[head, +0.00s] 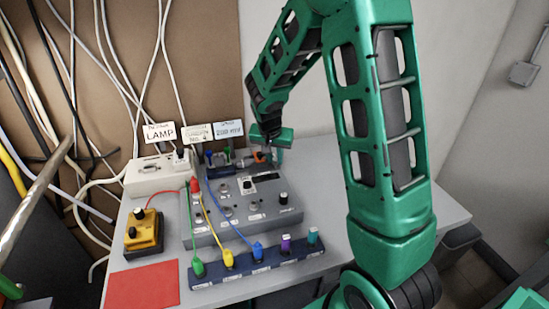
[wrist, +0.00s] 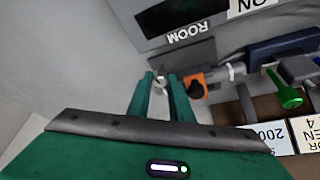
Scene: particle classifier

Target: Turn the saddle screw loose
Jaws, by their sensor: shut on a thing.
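My gripper (head: 277,151) is at the back right of the grey control box, beside an orange saddle piece (head: 260,156). In the wrist view its two green fingers (wrist: 161,82) stand on either side of a small pale metal screw end (wrist: 161,80), which I take as the saddle screw. The gripper is shut on it. The orange saddle piece (wrist: 195,84), with a dark round part, sits just right of the fingertips on a pale rod. The screw is too small to make out in the head view, and its turn angle cannot be told.
The grey control box (head: 236,234) carries knobs and sockets. A blue socket strip (head: 215,276) with coloured plugs lies in front. A green-tipped plug (wrist: 291,98) is near the saddle. A yellow box (head: 144,231) and red mat (head: 142,286) are at left. The table's right side is clear.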

